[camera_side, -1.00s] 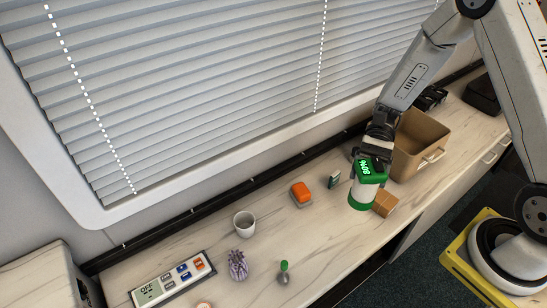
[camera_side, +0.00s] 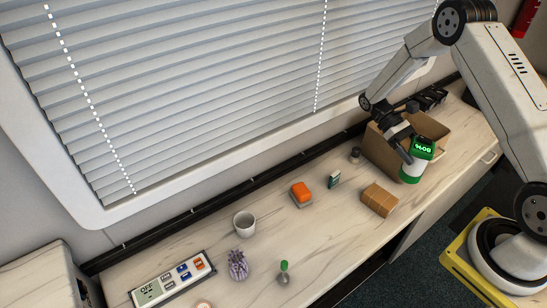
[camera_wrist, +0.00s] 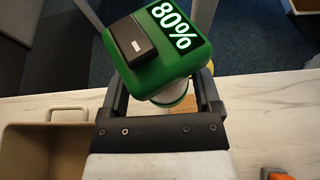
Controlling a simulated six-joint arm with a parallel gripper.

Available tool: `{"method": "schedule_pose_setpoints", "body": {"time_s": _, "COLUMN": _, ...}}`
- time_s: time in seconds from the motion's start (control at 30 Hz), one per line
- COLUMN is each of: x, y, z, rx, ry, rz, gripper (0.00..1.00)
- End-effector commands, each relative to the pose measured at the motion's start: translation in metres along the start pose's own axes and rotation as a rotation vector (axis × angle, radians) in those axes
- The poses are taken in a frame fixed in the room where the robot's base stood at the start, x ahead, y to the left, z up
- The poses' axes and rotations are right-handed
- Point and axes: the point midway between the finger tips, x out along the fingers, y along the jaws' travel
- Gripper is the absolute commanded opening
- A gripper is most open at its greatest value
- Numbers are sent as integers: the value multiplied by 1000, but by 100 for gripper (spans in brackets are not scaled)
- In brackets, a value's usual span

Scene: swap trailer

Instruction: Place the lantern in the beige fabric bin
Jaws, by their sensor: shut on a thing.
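The lantern (camera_side: 412,172) has a green top with a lit "80%" display, a white body and a green base. My gripper (camera_side: 408,156) is shut on it and holds it up in front of the beige bin (camera_side: 379,154). In the wrist view the lantern (camera_wrist: 158,45) sits between the fingers of my gripper (camera_wrist: 163,95), top facing the camera. The bin (camera_wrist: 18,130) shows there at the lower left, apart from the lantern. My wrist and the lantern hide part of the bin in the side view.
A cardboard box (camera_side: 379,200) lies on the counter in front of the bin. A small dark jar (camera_side: 355,155), a small green box (camera_side: 334,180) and an orange-topped block (camera_side: 301,194) stand to the left. A white cup (camera_side: 244,224) is further left.

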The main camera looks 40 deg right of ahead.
Motion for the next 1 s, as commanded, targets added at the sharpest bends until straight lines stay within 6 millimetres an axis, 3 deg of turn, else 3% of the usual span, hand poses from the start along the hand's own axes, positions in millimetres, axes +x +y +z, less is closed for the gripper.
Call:
{"method": "schedule_pose_setpoints", "body": {"time_s": 0.47, "x": -25, "y": 105, "z": 2, "rx": -177, "ry": 0, "rz": 432, "gripper": 0}}
{"method": "schedule_pose_setpoints", "body": {"time_s": 0.8, "x": -60, "y": 185, "z": 14, "rx": -304, "ry": 2, "rz": 743, "gripper": 0}}
{"method": "schedule_pose_setpoints", "body": {"time_s": 1.0, "x": -81, "y": 221, "z": 23, "rx": -361, "ry": 1, "rz": 881, "gripper": 0}}
